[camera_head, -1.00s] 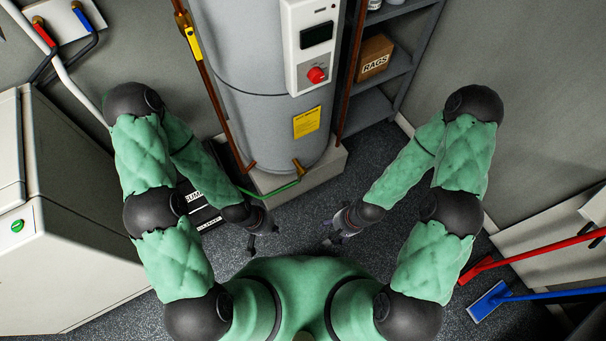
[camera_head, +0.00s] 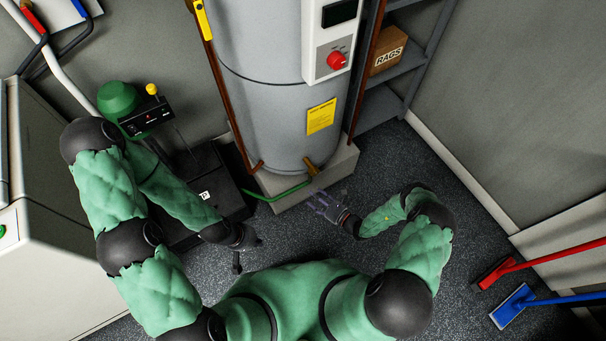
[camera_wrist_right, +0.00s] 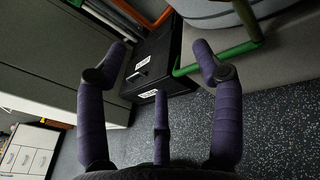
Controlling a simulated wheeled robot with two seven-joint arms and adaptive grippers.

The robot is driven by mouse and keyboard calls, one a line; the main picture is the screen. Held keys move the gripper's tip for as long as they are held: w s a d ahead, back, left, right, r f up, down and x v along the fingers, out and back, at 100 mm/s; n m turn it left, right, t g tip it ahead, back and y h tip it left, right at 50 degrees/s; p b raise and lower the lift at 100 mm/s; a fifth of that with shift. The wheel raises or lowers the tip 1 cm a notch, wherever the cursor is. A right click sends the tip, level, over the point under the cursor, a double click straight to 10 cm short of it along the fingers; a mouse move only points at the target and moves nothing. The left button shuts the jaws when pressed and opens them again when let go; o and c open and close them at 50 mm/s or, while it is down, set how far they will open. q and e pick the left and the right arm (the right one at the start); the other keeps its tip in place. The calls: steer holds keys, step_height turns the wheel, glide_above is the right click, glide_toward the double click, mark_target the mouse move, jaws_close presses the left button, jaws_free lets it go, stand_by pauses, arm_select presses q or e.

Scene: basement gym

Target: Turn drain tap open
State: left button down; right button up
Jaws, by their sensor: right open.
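The brass drain tap (camera_head: 311,167) sticks out low on the front of the grey water heater (camera_head: 270,120). A green hose (camera_head: 284,193) runs from it leftward to a black box. In the right wrist view, the tap (camera_wrist_right: 247,18) is at the upper right, with the hose (camera_wrist_right: 216,59) bending down from it. My right gripper (camera_head: 322,203) is open and empty, just below and in front of the tap, not touching it; its spread purple fingers (camera_wrist_right: 158,85) fill the right wrist view. My left gripper (camera_head: 247,250) hangs above the floor at lower left, fingers apart and empty.
The heater stands on a pale plinth (camera_head: 343,167). The black box (camera_head: 205,180) lies left of it, near a white cabinet (camera_head: 45,220). Shelves with a rags box (camera_head: 387,57) stand behind right. Red (camera_head: 497,272) and blue (camera_head: 514,305) floor tools lie at right. Floor right of the plinth is clear.

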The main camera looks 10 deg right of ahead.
mark_target(316, 174)
steer(key=w+d+f+m+t+h, duration=0.2)
steer(key=w+d+m+t+h, duration=0.1)
steer(key=d+m+t+h, duration=0.15)
steer(key=shift+n+g+y, duration=0.25)
steer(key=shift+n+g, duration=0.1)
steer(key=shift+n, duration=0.1)
steer(key=b+x, duration=0.1)
steer(key=x, duration=0.2)
steer(key=b+x, duration=0.1)
steer(key=x, duration=0.2)
steer(key=b+x, duration=0.1)
steer(key=x, duration=0.3)
steer(key=shift+w+d+r+b, duration=0.15)
steer(key=shift+d+b, duration=0.2)
steer(key=shift+b, duration=0.05)
arm_select(q)
steer(key=f, duration=0.2)
steer(key=a+f, duration=0.1)
steer(key=f, duration=0.1)
steer(key=shift+a+f, duration=0.1)
steer(key=shift+f, duration=0.05)
